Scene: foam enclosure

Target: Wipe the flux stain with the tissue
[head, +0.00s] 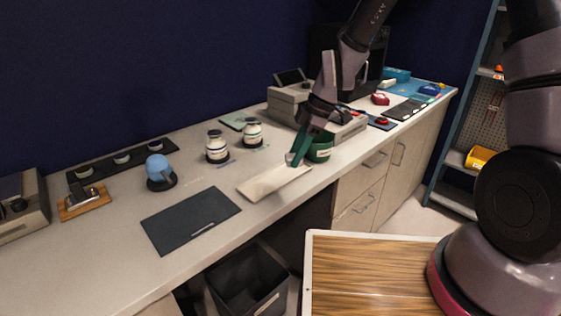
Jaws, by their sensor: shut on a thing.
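A pale beige flat piece (273,183), which looks like the tissue, lies at or just above the worktop near its front edge. My gripper (293,161) points down at its far right end, with green fingers close together on it. The exact contact is too small to see. I cannot make out a flux stain; part of the worktop is hidden under the pale piece and behind my gripper.
A green jar (321,149) stands right behind my gripper. Two white-labelled jars (217,149) (252,133), a blue ball on a dark stand (158,169) and a dark mat (191,219) are to the left. A black bin (247,281) stands below the worktop (110,262).

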